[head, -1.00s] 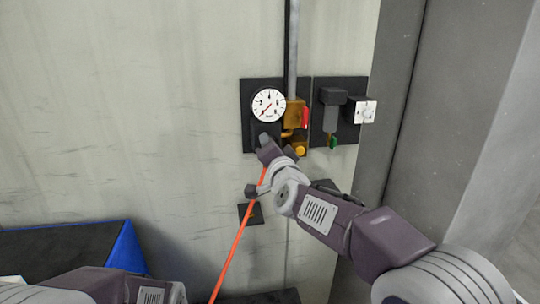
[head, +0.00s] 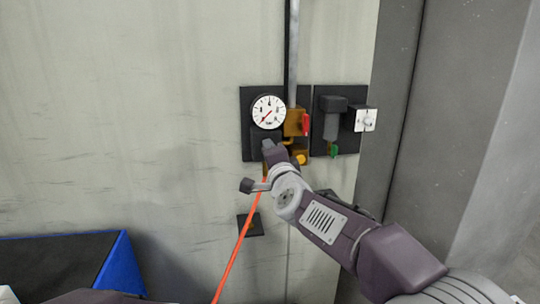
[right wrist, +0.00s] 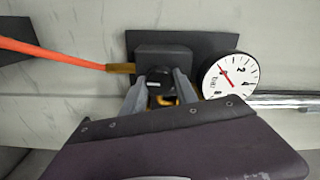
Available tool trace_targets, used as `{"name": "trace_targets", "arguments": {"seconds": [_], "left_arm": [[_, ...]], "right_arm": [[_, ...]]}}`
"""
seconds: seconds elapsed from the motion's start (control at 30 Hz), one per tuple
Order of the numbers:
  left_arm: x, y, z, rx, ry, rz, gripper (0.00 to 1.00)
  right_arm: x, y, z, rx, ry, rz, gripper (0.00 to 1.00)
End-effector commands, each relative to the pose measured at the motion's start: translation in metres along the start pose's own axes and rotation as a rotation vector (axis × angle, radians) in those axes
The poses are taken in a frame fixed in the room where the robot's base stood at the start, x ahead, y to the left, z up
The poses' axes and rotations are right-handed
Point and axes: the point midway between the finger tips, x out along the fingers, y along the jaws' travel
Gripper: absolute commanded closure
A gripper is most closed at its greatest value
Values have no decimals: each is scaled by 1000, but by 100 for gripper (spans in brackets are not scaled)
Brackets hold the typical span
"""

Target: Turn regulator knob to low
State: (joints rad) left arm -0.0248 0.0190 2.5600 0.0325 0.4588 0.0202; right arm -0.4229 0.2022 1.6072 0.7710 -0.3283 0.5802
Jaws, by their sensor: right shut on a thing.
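The regulator's dark body (right wrist: 165,58) is on the wall panel, and it also shows in the head view below the gauge. Its round white gauge (head: 268,112) has a red needle pointing to the lower left in the head view. The gauge also shows in the right wrist view (right wrist: 230,76). The black regulator knob (right wrist: 160,87) sits between the fingers of my right gripper (right wrist: 167,76), which is shut on it. In the head view my right gripper (head: 268,148) covers the knob. My left gripper is out of view.
An orange-red hose (head: 240,240) runs down from the regulator. A brass valve with a red handle (head: 306,124) is right of the gauge. A filter unit (head: 332,118) and a small white fitting (head: 365,119) are farther right, beside a grey pillar (head: 420,130). A blue-edged bin (head: 118,268) stands lower left.

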Motion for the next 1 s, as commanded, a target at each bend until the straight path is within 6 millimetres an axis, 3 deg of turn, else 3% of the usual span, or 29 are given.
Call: {"name": "trace_targets", "arguments": {"seconds": [0.23,0.27,0.3,0.33,0.67,0.77,1.0], "left_arm": [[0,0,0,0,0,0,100],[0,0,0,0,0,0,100],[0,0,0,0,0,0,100],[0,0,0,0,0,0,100],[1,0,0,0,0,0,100],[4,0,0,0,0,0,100],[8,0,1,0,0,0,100]], "right_arm": [[0,2,0,3,-1,4,100],[0,2,0,3,-1,4,57],[0,2,0,2,-1,3,45],[0,2,0,2,0,3,43],[-3,1,0,1,-1,1,43],[-15,1,0,1,-1,1,43],[-65,0,0,2,-1,0,43]]}}
